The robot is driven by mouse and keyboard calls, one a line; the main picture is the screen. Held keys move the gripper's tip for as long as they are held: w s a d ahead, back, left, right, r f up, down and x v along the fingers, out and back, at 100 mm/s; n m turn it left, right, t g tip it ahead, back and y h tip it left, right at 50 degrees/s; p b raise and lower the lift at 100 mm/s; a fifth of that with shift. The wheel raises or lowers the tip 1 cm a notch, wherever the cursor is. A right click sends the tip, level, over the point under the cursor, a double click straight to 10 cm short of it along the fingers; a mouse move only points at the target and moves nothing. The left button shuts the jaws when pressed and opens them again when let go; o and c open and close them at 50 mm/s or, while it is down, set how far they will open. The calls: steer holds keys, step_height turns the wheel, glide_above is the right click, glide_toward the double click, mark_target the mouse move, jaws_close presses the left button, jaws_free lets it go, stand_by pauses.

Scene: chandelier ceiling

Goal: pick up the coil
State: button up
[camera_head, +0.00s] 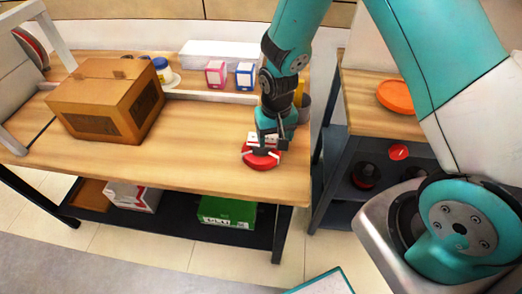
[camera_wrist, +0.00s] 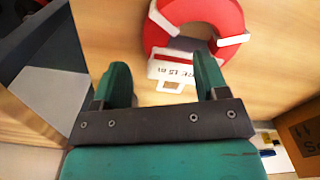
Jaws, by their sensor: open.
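The coil (camera_head: 262,160) is a red ring with white bands, lying on the wooden table (camera_head: 205,140) near its front right edge. In the wrist view the coil (camera_wrist: 228,14) is at the top, partly cut off, with a white printed label (camera_wrist: 170,72) at its near side. My gripper (camera_head: 268,148) is at the coil in the head view and hides part of it. In the wrist view my gripper (camera_wrist: 162,82) has its two green fingers apart, with the label between and beyond them. Nothing is held. I cannot tell whether the fingers touch the coil.
A cardboard box (camera_head: 105,100) stands on the left of the table. Pink (camera_head: 215,74) and blue (camera_head: 245,75) cartons stand at the back. A second table with an orange plate (camera_head: 396,96) is at the right. The table's middle is clear.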

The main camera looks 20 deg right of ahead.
mark_target(273, 146)
step_height(273, 146, down, 5)
steer(key=shift+w+a+r+p, duration=0.1)
steer(key=shift+w+p, duration=0.05)
steer(key=shift+p, duration=0.3)
steer(key=c, duration=1.1)
steer(key=shift+c, duration=0.2)
steer(key=shift+r, duration=0.15)
step_height(273, 146, up, 20)
steer(key=b, duration=0.1)
